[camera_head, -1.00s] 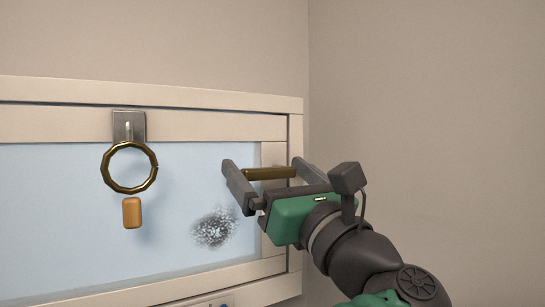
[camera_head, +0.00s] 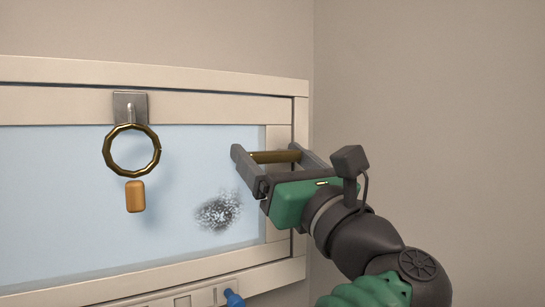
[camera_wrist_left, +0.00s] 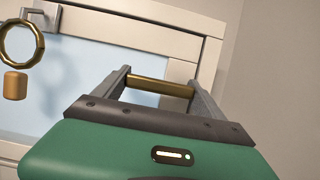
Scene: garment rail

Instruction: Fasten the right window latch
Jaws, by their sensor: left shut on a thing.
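The window (camera_head: 60,170) has a cream frame and a pale blue pane. A short brass bar (camera_head: 276,157), apparently the right latch's handle, lies across the right upright of its frame. My left gripper (camera_head: 270,160) has one finger at each end of this bar and is shut on it. The left wrist view also shows the bar (camera_wrist_left: 160,87) spanning the two fingers. How the bar is fixed to the frame is hidden. My right gripper is in neither view.
A brass ring (camera_head: 108,150) hangs from a grey metal plate (camera_head: 130,97) on the upper frame, with an orange block (camera_head: 135,197) below it. A dark speckled patch (camera_head: 217,213) marks the pane. A blue object (camera_head: 234,299) shows at the bottom edge. A bare wall (camera_head: 450,100) lies right.

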